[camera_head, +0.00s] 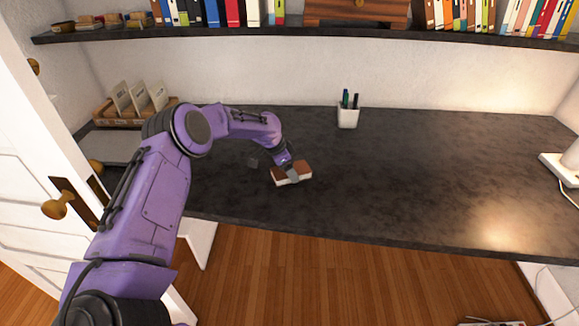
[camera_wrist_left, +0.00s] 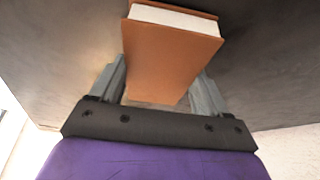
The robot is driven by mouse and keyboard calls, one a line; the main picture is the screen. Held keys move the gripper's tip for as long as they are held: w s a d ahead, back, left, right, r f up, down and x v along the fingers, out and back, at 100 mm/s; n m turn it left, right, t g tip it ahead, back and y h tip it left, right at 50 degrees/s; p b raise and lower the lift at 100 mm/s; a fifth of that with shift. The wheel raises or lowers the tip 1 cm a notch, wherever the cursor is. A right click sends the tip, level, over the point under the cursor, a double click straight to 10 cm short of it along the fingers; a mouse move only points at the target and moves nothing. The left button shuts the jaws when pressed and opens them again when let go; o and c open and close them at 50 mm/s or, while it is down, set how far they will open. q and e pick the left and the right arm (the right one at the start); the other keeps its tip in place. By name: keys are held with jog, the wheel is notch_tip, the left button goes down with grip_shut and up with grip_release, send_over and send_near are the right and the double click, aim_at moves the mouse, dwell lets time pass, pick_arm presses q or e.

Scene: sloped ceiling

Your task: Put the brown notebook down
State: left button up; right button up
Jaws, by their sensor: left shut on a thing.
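The brown notebook (camera_head: 297,172) is a small thick book with a brown cover and white page edges. It is at the dark desk (camera_head: 400,180), near the front edge and left of the middle. My left gripper (camera_head: 290,173) is shut on it. In the left wrist view the notebook (camera_wrist_left: 172,50) sits between the two grey fingers (camera_wrist_left: 163,85), its far end sticking out past them. I cannot tell whether the notebook touches the desk top. My right gripper is not in view.
A white pen cup (camera_head: 348,117) stands at the back of the desk. A wooden holder with cards (camera_head: 130,110) is at the back left, a lamp base (camera_head: 562,168) at the right. A bookshelf (camera_head: 300,33) runs above. The desk's middle and right are clear.

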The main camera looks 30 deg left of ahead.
pick_arm(q)
jog(key=shift+f, duration=0.2)
jog(key=o, duration=1.1)
jog(key=shift+r, duration=0.35)
jog(key=b+v, duration=0.1)
jog(key=v, duration=1)
jog(key=shift+s+a+r, duration=0.15)
jog(key=shift+r, duration=0.15)
